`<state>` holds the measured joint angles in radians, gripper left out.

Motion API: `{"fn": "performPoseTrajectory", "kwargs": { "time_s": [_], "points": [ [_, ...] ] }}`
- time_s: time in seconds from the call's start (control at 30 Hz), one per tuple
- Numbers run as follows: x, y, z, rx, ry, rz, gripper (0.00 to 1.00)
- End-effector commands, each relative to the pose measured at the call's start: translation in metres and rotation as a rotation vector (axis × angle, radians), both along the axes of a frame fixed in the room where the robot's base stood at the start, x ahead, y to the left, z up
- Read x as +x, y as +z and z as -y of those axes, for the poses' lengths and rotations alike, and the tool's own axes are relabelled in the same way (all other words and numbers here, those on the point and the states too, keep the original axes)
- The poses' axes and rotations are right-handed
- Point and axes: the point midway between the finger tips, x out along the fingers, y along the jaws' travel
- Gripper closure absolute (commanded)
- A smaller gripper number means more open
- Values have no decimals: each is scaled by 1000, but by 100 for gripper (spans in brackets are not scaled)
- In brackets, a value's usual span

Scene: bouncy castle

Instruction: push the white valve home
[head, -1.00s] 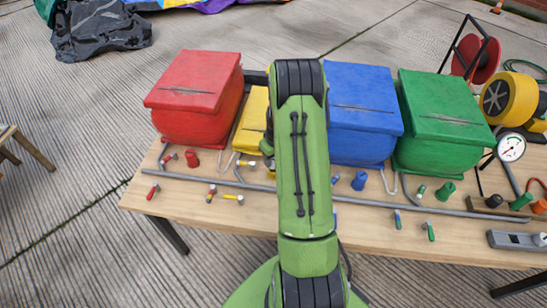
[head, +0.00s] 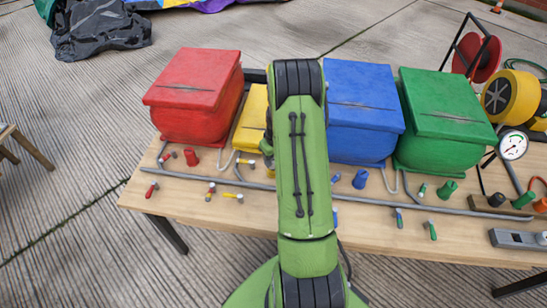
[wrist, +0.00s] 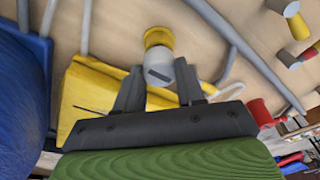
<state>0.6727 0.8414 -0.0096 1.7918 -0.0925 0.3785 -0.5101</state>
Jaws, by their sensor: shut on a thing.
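The white valve (wrist: 158,68) shows in the wrist view as a short pale cylinder with a dark slot on its near face. My gripper (wrist: 158,80) is shut on it, one black finger on each side. A yellow collar (wrist: 158,37) lies right behind the valve, in line with it. I cannot tell how deep the valve sits in the collar. The yellow box (wrist: 92,85) is just left of and below the valve. In the head view the yellow box (head: 251,118) is partly hidden by my green arm, which also hides my gripper and the valve.
Red (head: 195,97), blue (head: 362,112) and green (head: 445,120) boxes stand along the table (head: 185,205). A grey pipe (head: 265,187) runs across the front, with small coloured fittings around it. A dial gauge (head: 513,145) and a yellow blower (head: 512,97) are at the right.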

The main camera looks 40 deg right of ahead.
Motion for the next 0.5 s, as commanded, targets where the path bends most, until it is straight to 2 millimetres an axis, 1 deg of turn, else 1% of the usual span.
{"fn": "performPoseTrajectory", "kwargs": {
  "time_s": [0.3, 0.33, 0.5],
  "points": [
    [0, -11, 0, 0, 0, 0, 92],
    [0, -10, 0, 0, 0, 0, 57],
    [0, -9, 0, 0, 0, 0, 32]
  ]
}}
